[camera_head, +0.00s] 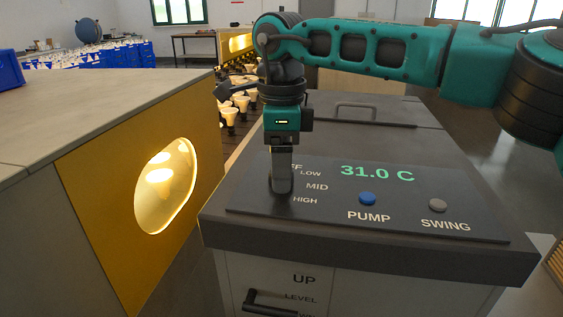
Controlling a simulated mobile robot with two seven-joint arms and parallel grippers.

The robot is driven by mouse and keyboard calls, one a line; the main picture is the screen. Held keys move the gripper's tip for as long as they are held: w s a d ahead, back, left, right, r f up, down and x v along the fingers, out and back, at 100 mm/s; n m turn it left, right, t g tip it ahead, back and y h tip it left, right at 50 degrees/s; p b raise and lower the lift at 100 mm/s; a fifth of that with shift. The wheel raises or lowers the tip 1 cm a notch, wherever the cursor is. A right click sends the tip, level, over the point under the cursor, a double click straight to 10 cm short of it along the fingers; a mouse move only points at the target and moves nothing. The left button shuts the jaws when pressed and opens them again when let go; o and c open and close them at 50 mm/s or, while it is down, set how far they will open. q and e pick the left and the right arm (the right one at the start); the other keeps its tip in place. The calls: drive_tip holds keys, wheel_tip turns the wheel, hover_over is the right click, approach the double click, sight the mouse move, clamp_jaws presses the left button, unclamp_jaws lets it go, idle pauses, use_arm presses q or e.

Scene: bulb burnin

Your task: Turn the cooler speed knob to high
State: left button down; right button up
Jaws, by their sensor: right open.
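The cooler (428,144) has a dark top panel (330,203) with the labels OFF (partly covered), LOW, MID and HIGH on its left side. My right gripper (281,187) points down over the panel, just left of these labels. Its fingers hide the speed knob, so its setting and any contact do not show. The gap between the fingers cannot be made out from this angle. My left gripper is not in view.
The panel also has a green 31.0 C readout (377,173), a blue PUMP button (367,198) and a grey SWING button (437,205). A lever (270,303) marked UP and LEVEL is on the front. A yellow-sided cabinet with a lit window (166,186) stands at left.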

drive_tip(key=shift+c, duration=0.4)
drive_tip(key=c, duration=1)
